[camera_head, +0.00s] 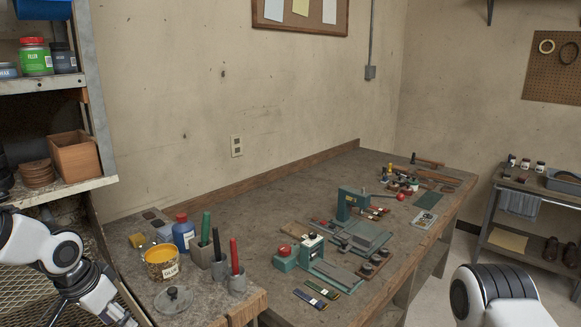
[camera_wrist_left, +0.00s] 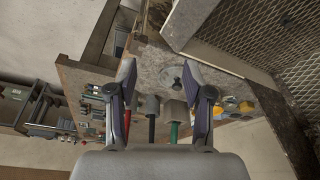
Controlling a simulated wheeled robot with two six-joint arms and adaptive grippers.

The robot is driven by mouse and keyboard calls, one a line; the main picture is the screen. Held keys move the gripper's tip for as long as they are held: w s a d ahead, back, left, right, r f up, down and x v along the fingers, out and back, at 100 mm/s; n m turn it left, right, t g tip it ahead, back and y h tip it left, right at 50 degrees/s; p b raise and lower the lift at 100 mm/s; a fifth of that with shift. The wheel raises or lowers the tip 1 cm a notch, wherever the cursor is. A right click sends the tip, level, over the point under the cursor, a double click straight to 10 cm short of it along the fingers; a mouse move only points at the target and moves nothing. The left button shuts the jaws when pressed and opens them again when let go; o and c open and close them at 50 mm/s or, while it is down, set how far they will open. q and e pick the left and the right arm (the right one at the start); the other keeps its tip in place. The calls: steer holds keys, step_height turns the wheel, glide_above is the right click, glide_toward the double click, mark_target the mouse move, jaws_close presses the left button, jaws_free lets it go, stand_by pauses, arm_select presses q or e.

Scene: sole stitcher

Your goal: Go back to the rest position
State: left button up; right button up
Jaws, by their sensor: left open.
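My left arm comes in at the lower left of the head view, in front of the shelf and beside the bench's near end. Its gripper is mostly hidden there. In the left wrist view my left gripper (camera_wrist_left: 158,72) is open, with its two fingers spread and nothing between them. The workbench (camera_head: 290,222) lies beyond the fingers, with a round lid (camera_wrist_left: 170,78) and upright tools in grey holders seen past them. Part of my right arm shows at the lower right of the head view; its gripper is outside the picture.
A glue tin (camera_head: 162,263), a blue bottle (camera_head: 183,234) and tool holders crowd the bench's near end. A green machine (camera_head: 353,204) stands mid-bench. A shelf (camera_head: 60,190) borders the left, with wire mesh (camera_wrist_left: 275,45) below. A cart (camera_head: 530,188) stands at right.

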arm_select(q)
step_height(320, 180, down, 8)
steer(key=g, duration=0.2)
steer(key=s+d+f+n+g, duration=0.1)
steer(key=s+d+f+g, duration=0.3)
steer(key=s+f, duration=0.9)
steer(key=s+d+f+n+g, duration=0.1)
steer(key=s+d+f, duration=0.6)
steer(key=s+f, duration=0.65)
steer(key=w+t, duration=0.1)
steer(key=w+a+r+n+t, duration=0.1)
steer(key=w+n+t+y, duration=0.1)
steer(key=shift+w+a+r+t, duration=0.2)
steer(key=shift+w+r+t, duration=0.1)
steer(key=shift+t, duration=0.1)
